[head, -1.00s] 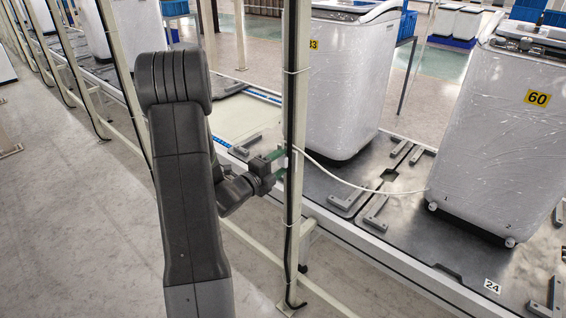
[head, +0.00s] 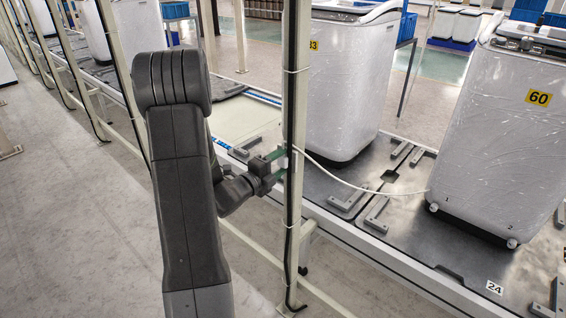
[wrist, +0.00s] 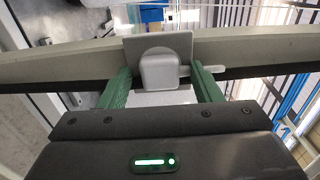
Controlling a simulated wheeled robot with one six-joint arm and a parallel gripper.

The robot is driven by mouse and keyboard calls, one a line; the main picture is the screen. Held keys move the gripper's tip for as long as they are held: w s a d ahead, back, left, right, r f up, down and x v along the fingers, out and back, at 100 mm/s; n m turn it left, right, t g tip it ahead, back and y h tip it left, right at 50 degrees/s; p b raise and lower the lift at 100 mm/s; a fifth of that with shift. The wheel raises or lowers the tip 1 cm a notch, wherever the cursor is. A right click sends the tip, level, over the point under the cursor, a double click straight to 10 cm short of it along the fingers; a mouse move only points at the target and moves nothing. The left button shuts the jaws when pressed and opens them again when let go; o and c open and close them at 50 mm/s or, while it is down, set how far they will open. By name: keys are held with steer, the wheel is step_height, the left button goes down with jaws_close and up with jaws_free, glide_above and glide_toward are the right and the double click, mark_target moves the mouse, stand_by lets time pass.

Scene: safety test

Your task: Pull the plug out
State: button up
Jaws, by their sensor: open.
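The plug (wrist: 160,72) is a pale grey block seated on a grey socket plate (wrist: 133,44) on the post, in the wrist view. A short white cable stub leaves its right side. My gripper (wrist: 160,68) has its two green fingers on either side of the plug, open, with a gap showing on each side. In the head view my gripper (head: 284,162) is at the post (head: 294,90), whose body largely hides the plug. The white cable (head: 345,182) runs from there, sagging, to the base of the wrapped machine marked 60 (head: 490,140).
A second wrapped machine (head: 350,85) stands behind the post on the dark conveyor line (head: 400,215). A black cable runs down the post. Rails and further posts line the left side. The grey floor (head: 75,220) at left is clear.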

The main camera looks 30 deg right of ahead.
steer(key=shift+b, duration=0.3)
jaws_close()
stand_by(0.3)
steer(key=shift+a, duration=0.15)
steer(key=shift+b+v, duration=1.15)
steer(key=shift+v, duration=1.7)
